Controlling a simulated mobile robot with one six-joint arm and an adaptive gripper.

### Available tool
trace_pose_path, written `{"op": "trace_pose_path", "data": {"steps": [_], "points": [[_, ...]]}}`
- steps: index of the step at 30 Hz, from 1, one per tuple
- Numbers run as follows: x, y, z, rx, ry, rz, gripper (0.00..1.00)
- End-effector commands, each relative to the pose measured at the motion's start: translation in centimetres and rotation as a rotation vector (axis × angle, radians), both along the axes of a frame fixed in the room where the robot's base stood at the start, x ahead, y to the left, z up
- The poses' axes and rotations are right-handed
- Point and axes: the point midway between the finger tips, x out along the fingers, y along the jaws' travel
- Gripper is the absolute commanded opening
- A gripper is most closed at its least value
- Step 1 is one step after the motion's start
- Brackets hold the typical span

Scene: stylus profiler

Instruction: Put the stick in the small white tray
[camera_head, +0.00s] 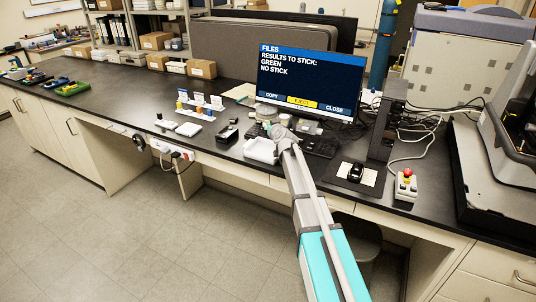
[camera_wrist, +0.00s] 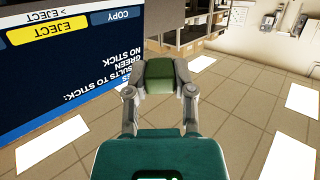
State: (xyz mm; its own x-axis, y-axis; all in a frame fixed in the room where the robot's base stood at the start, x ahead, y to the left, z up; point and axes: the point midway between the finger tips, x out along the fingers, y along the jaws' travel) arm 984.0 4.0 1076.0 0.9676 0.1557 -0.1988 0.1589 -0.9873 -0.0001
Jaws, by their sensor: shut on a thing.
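My gripper (camera_head: 276,130) is above the front part of the bench, before the monitor. In the wrist view my gripper (camera_wrist: 159,80) is shut on a green block-like piece, which I take to be the stick (camera_wrist: 159,75); it sits between the two grey fingertips. In the head view the stick is too small to make out clearly. A small white tray (camera_head: 261,151) stands on the bench near its front edge, just below and left of my gripper in the picture. My gripper and arm partly cover its right side.
The monitor (camera_head: 305,80) reads "Results to stick: green, no stick", with a yellow eject button. A dark keyboard (camera_head: 322,147) lies behind my arm. White flat pieces (camera_head: 188,129) and a small black device (camera_head: 228,132) are at left. A red-button box (camera_head: 405,186) is at right.

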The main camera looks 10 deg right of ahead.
Motion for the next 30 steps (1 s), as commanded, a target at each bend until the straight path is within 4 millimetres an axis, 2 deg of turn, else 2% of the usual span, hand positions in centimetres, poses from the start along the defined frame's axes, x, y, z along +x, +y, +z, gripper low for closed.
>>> {"op": "trace_pose_path", "data": {"steps": [8,24,30], "points": [[0.0,-0.1,-0.9,0.0,0.0,-0.001,0.0],[0.0,-0.2,-5.0,0.0,0.0,-0.002,0.0],[0.0,-0.2,-5.8,0.0,0.0,-0.002,0.0]]}}
